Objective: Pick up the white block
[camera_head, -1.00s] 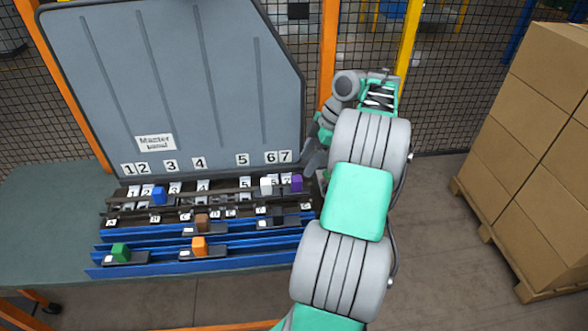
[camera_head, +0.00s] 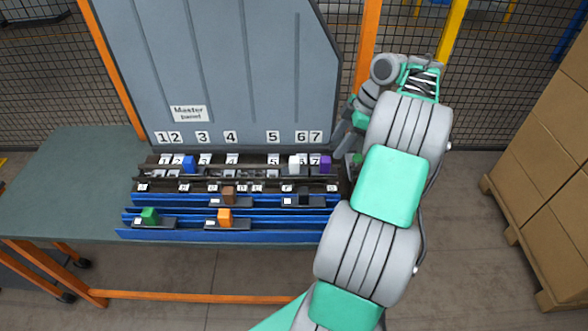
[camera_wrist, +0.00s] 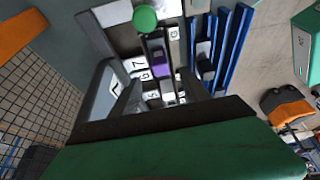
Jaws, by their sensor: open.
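The white block (camera_head: 294,162) stands on the dark rail rack below the label 6, just left of the purple block (camera_head: 325,163). My gripper (camera_head: 346,150) is beside the right end of the rack, right of both blocks and not touching them in the head view; my arm partly hides it. In the wrist view the purple block (camera_wrist: 161,86) stands in a slot near the centre. White patches lie just beyond it, and I cannot tell which is the white block. A dark and green gripper part fills the lower wrist view. My gripper is open.
A blue block (camera_head: 188,164), brown block (camera_head: 228,195), black block (camera_head: 304,196), green block (camera_head: 149,215) and orange block (camera_head: 225,216) stand on the rack. The grey master panel (camera_head: 220,70) rises behind. Stacked boxes (camera_head: 540,180) stand at right. The left table (camera_head: 60,190) is clear.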

